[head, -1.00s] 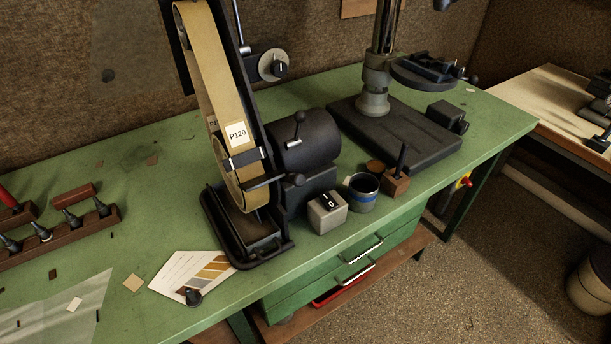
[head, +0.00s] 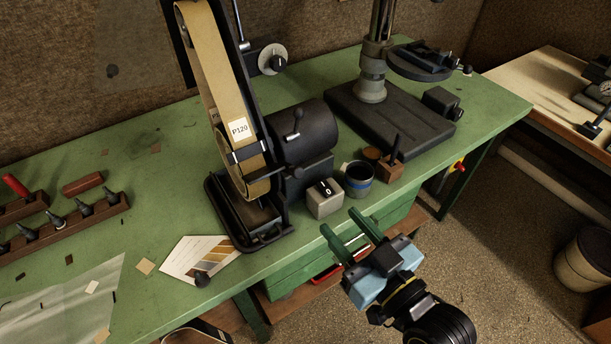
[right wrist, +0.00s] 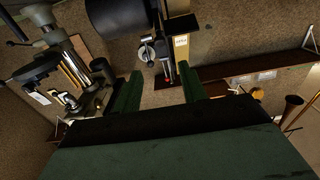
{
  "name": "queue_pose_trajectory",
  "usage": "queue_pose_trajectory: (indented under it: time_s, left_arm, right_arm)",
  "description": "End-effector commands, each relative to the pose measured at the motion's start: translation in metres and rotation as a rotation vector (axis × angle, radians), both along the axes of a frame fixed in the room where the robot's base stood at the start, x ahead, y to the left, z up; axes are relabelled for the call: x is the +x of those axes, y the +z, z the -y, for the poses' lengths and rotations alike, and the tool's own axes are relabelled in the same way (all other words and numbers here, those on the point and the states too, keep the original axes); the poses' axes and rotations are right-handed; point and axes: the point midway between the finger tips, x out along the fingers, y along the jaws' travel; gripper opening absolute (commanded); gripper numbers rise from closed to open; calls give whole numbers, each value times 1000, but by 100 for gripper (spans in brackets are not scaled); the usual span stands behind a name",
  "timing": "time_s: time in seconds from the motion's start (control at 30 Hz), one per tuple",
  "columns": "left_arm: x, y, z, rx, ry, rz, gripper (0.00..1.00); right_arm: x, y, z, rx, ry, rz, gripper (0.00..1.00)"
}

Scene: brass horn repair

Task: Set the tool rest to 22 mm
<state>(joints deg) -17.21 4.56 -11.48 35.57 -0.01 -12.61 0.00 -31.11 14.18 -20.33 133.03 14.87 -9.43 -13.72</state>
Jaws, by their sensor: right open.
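The belt grinder (head: 216,90) stands on the green bench, with a tan belt labelled P120. A small dark plate (head: 246,156) crosses the belt below the label and looks like the tool rest; I cannot read any scale on it. A dark lever (head: 287,166) sticks out beside it, and another lever (head: 297,124) stands at the drum. My right gripper (head: 341,221) is open and empty, in front of the bench edge, apart from the grinder. Its green fingers also show in the right wrist view (right wrist: 160,85), with the belt beyond them. My left gripper is out of view.
A grey switch box (head: 324,200), a dark blue-banded cup (head: 357,180) and a wooden block (head: 391,170) stand between my right gripper and the grinder's right side. A drill press base (head: 390,118) is behind. A card (head: 190,260) lies front left.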

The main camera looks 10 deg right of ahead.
Motion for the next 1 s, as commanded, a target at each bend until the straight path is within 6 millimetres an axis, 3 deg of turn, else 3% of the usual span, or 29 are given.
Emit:
queue_pose_trajectory:
  time_s: [0.53, 0.7, 1.0]
  left_arm:
    - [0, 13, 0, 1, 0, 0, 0]
    - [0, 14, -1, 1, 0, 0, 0]
    - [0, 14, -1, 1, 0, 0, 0]
  right_arm:
    - [91, 2, -47, 2, 0, 1, 42]
    - [104, 0, -53, 1, 0, 0, 42]
    - [108, 0, -55, 1, 0, 0, 42]
